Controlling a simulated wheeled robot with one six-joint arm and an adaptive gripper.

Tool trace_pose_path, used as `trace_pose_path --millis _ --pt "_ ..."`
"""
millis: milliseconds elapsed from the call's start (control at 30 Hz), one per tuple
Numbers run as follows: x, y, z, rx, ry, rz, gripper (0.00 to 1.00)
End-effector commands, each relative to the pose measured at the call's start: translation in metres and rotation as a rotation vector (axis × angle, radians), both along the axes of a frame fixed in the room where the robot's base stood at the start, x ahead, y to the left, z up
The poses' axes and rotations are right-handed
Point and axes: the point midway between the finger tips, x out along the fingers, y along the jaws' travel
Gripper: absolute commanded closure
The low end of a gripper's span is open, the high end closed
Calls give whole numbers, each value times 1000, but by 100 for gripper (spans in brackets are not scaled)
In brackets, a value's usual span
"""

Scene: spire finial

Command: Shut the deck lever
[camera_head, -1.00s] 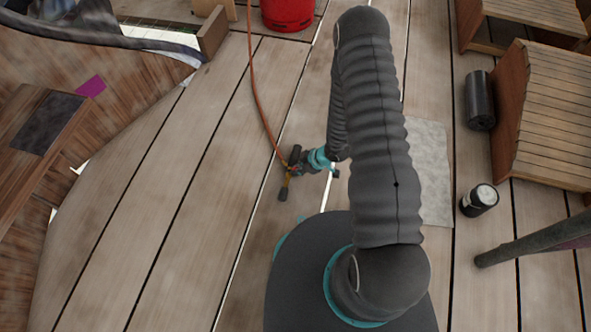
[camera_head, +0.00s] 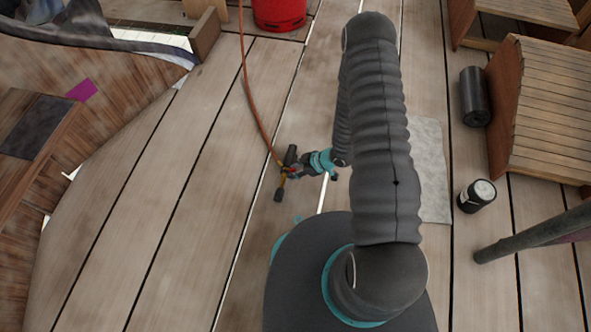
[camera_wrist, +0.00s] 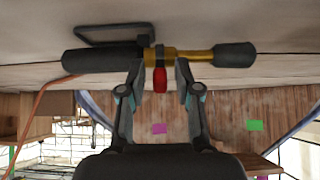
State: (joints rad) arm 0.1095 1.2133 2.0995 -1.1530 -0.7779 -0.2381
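A tool with a black grip, a brass middle (camera_wrist: 185,55) and a black end lies across the top of the wrist view. A small red lever (camera_wrist: 160,79) hangs from its brass part. No label shows whether this is the deck lever. My gripper (camera_wrist: 159,68) is open, one finger on each side of the red lever. I see gaps beside the lever; finger contact with the tool is unclear. In the head view the tool (camera_head: 288,172) is small, at the tip of my gripper (camera_head: 312,165), and the lever's position is hard to read there.
An orange hose (camera_head: 252,105) runs from the tool towards a red container (camera_head: 279,12) at the back. Slatted wooden furniture (camera_head: 552,115), a black roll (camera_head: 475,97) and a black can (camera_head: 477,196) stand on the right. Deck planks at left centre are clear.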

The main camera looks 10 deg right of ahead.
Motion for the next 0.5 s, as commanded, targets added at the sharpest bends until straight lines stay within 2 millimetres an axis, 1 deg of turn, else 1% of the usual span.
trace_pose_path --millis 333,433,500 --pt "0 -2 2 0 -1 -1 62" --pt "-2 -8 9 0 -1 -2 62" --pt "-4 -15 17 0 -1 -3 62"
